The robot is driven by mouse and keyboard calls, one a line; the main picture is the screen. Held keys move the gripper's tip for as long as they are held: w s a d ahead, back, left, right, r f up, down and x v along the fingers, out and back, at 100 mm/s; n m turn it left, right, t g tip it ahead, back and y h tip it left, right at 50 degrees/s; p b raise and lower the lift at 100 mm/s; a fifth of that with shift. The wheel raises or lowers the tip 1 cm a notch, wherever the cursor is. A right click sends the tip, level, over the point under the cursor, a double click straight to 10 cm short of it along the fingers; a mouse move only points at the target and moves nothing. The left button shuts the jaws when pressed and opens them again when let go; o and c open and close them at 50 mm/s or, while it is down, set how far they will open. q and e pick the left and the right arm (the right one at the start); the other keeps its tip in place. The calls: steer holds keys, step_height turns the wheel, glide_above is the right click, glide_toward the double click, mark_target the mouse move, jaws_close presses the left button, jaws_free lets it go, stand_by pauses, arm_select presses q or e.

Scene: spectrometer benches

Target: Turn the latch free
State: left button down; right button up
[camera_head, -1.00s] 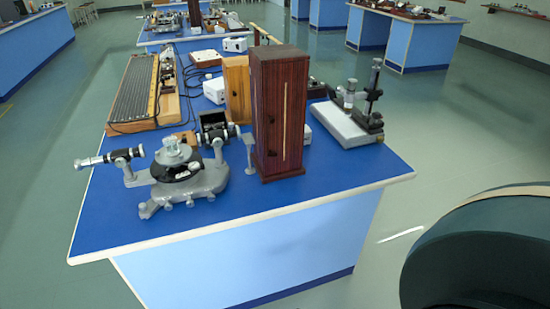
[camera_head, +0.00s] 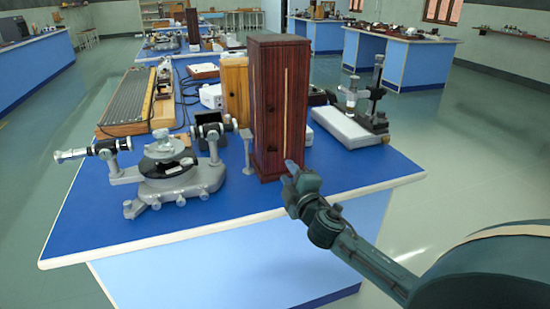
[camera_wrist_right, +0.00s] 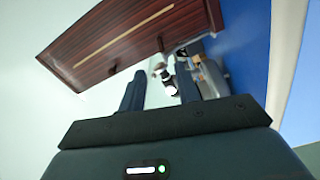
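A tall dark red wooden box (camera_head: 265,100) stands upright at the blue bench's front, with a pale slit down its front. A small dark fitting (camera_head: 271,149) sits low on its front; whether it is the latch I cannot tell. My right gripper (camera_head: 289,169) is in front of the box's lower right, seemingly apart from it. In the right wrist view the box (camera_wrist_right: 125,40) lies tilted across the top, beyond the fingertips. My right gripper (camera_wrist_right: 160,78) is open there, with nothing between the fingers. My left gripper is not in view.
A grey spectrometer (camera_head: 170,172) stands left of the box on the blue bench (camera_head: 240,205). A lighter wooden box (camera_head: 235,88) is behind it. A white-based instrument (camera_head: 345,127) stands to the right. The floor right of the bench is clear.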

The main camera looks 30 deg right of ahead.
mark_target(273, 151)
steer(key=x, duration=1.1)
steer(key=shift+a, duration=0.1)
jaws_close()
